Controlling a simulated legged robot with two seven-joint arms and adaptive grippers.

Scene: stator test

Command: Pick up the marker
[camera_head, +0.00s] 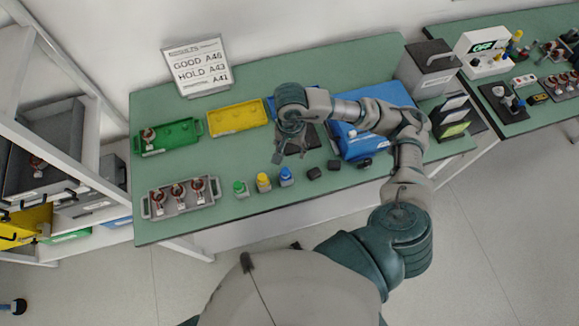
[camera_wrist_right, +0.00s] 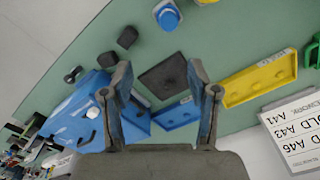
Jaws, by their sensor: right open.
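Three small capped pots that may be the markers stand in a row near the table's front edge: green (camera_head: 240,188), yellow (camera_head: 263,182) and blue (camera_head: 286,177). Which one is the marker I cannot tell. The blue one also shows at the top of the right wrist view (camera_wrist_right: 167,15). My right gripper (camera_head: 291,152) is open and empty above the table, behind the blue pot in the head view. In the right wrist view its fingers (camera_wrist_right: 158,75) are spread over a dark square pad (camera_wrist_right: 164,76). My left gripper is not in view.
Black blocks (camera_head: 314,173) lie right of the pots. A grey tray (camera_head: 158,209) with copper-wound parts is at front left. Green (camera_head: 168,148) and yellow (camera_head: 237,118) trays, a blue bin (camera_head: 362,147) and a sign (camera_head: 197,67) stand farther back. The table's front edge is close.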

